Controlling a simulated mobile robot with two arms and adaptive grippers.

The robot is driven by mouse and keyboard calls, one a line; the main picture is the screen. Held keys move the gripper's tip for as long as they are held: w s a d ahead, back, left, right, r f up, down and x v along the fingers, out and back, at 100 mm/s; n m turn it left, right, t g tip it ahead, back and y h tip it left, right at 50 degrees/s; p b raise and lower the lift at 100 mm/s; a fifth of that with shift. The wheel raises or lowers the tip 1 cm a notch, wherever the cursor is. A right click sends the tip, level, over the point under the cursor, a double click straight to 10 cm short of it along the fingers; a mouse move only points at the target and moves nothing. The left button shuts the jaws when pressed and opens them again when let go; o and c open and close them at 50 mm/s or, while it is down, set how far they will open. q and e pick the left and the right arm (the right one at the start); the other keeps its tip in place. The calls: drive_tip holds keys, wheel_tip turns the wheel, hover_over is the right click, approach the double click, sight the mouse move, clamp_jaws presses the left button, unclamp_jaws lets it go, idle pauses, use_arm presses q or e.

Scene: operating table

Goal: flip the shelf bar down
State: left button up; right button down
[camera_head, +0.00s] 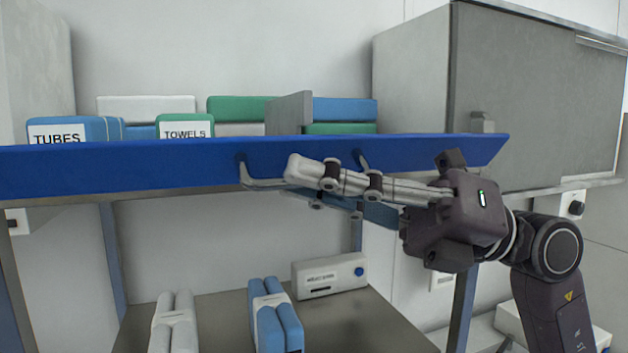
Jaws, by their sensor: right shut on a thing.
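The shelf bar is a thin grey metal bar (262,184) on the front of the blue shelf edge (120,168). Its left bent end shows below the edge, and its right mount shows near the middle right of the edge. My right gripper (300,180) reaches in from the right, its long grey fingers lying along the front of the shelf edge. It is shut on the bar, and its fingers hide most of the bar's length. My left gripper is not in view.
The shelf holds a blue TUBES box (75,131), a TOWELS box (185,127) and several other boxes. A grey cabinet (540,95) stands to the right. Below, a lower surface (350,320) carries wrapped rolls (275,315) and a white device (328,276).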

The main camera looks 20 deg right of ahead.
drive_tip(key=shift+f, duration=0.1)
idle(0.5)
drive_tip(key=shift+f+n+b, duration=0.3)
drive_tip(key=shift+n+b, duration=0.3)
drive_tip(key=shift+b, duration=0.4)
drive_tip(key=w+f+n+g+h+b, duration=0.1)
drive_tip(key=w+f+n+g+b, duration=0.1)
drive_tip(key=n, duration=0.7)
drive_tip(key=w+f+n+g+h+b, duration=0.1)
drive_tip(key=n+g+b, duration=0.3)
drive_tip(key=n, duration=0.6)
drive_tip(key=w+f+n+g+h+b, duration=0.1)
drive_tip(key=w+f+n+g+b, duration=0.2)
drive_tip(key=n+g, duration=0.3)
drive_tip(key=shift+n, duration=2.1)
drive_tip(key=shift+a, duration=0.1)
